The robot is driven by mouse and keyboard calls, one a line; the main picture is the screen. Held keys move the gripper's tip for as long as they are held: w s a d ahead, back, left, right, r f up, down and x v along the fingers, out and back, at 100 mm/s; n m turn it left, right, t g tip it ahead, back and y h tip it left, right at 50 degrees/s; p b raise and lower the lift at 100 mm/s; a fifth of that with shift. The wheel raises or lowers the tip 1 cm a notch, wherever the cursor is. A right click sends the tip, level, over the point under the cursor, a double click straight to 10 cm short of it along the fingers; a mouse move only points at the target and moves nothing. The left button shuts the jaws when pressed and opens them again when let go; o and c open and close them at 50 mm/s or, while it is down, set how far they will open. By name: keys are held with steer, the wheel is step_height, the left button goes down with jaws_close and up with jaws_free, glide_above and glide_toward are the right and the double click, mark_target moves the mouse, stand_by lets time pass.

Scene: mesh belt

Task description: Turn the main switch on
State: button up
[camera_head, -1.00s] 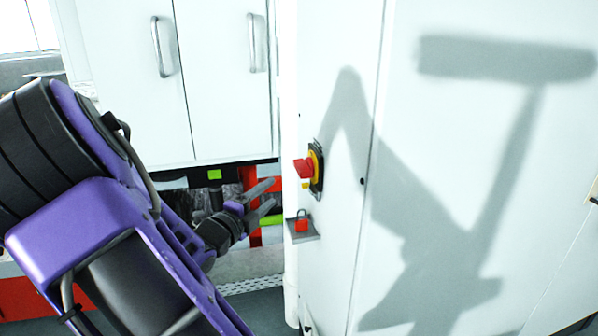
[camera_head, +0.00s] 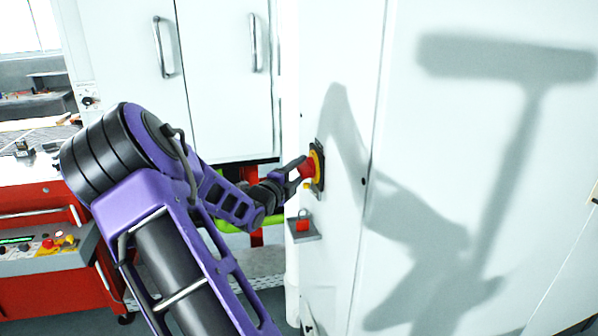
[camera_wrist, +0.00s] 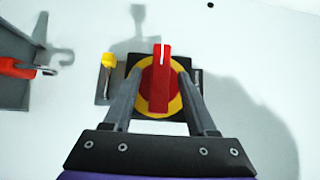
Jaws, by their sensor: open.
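The main switch is a red rotary knob (camera_head: 307,168) on a yellow disc and a black plate, mounted on the white cabinet panel. In the wrist view the red handle (camera_wrist: 160,80) stands upright in the picture, centred on its yellow disc (camera_wrist: 174,101). My gripper (camera_head: 296,170) is at the switch in the head view. In the wrist view its open fingers (camera_wrist: 158,95) lie on either side of the red handle, with a gap on both sides. I cannot tell how deep the fingertips reach around the knob.
A small yellow part (camera_wrist: 108,60) sits just left of the switch plate in the wrist view. A red padlock (camera_head: 303,222) rests on a small grey shelf (camera_head: 306,237) below the switch. White cabinet doors (camera_head: 222,80) stand behind my arm.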

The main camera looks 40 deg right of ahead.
jaws_close()
steer(key=shift+f+b, duration=0.15)
steer(key=shift+b, duration=0.2)
steer(key=m+h+b, duration=0.2)
steer(key=shift+f+m, duration=0.3)
steer(key=m+g+h+b, duration=0.1)
steer(key=m+h, duration=0.1)
steer(key=m, duration=0.1)
steer(key=m+g+h+b, duration=0.1)
steer(key=m+h, duration=0.1)
steer(key=m, duration=0.1)
steer(key=shift+w+f+b, duration=0.15)
steer(key=shift+f+b, duration=0.05)
steer(key=shift+b, duration=0.2)
steer(key=m+g+h+b, duration=0.1)
steer(key=m+g, duration=0.3)
steer(key=m+g+h+b, duration=0.1)
steer(key=m+g+b, duration=0.1)
steer(key=m+g, duration=0.2)
steer(key=shift+w+d+f+m+h, duration=0.2)
steer(key=shift+m+h, duration=0.1)
steer(key=shift+m, duration=0.4)
steer(key=shift+w+r+m+g+y+b, duration=0.1)
steer(key=shift+m+g+y+b, duration=0.55)
steer(key=shift+m+g, duration=1.5)
steer(key=shift+w+r+m+g+y+b, duration=0.1)
steer(key=shift+m+g+y+b, duration=0.5)
steer(key=shift+m+g, duration=1.5)
steer(key=shift+m, duration=0.45)
